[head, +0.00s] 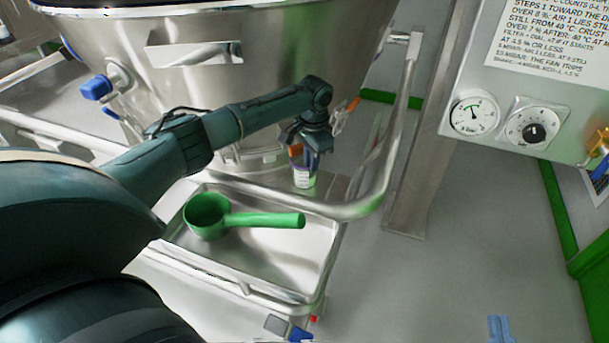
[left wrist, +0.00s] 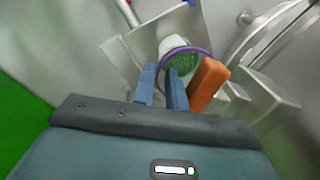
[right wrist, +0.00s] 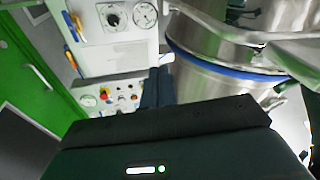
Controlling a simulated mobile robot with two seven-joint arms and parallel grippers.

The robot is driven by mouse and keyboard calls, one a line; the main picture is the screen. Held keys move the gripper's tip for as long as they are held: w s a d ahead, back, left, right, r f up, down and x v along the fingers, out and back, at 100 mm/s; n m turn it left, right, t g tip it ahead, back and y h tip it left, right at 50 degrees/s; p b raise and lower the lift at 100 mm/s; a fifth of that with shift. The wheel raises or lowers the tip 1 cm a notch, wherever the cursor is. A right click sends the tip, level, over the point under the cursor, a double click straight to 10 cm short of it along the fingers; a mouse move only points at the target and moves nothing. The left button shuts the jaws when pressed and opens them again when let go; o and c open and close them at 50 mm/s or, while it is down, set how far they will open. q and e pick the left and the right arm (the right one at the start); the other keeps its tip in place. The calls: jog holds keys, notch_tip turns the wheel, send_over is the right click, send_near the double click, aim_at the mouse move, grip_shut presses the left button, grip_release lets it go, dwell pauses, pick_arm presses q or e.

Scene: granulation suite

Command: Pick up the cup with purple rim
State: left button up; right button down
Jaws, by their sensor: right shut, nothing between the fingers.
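The cup with purple rim (head: 304,177) stands upright at the back of the steel tray area in the head view. The left wrist view shows the cup (left wrist: 176,44) with its purple rim ring and green contents. My left gripper (head: 313,153) points down at the cup from above. Its fingers (left wrist: 163,84) are apart with a narrow gap, and one finger overlaps the near rim; I cannot tell whether they touch it. My right gripper (right wrist: 158,86) is shut and empty, away from the cup; its blue fingertips show at the head view's lower right (head: 500,328).
A green scoop (head: 208,215) lies in the steel tray (head: 283,290). An orange handle (left wrist: 207,86) is close beside my left fingers. A large steel vessel (head: 300,50) stands behind, and a curved steel rail (head: 385,185) runs right of the cup. Floor at right is clear.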

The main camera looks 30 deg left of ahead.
pick_arm(q)
notch_tip(320, 180, down, 2)
jog(key=shift+f+b, duration=0.25)
jog(key=shift+b, duration=0.05)
jog(key=shift+r, duration=0.1)
jog(key=shift+c, duration=0.4)
grip_shut()
jog(key=shift+r, duration=0.1)
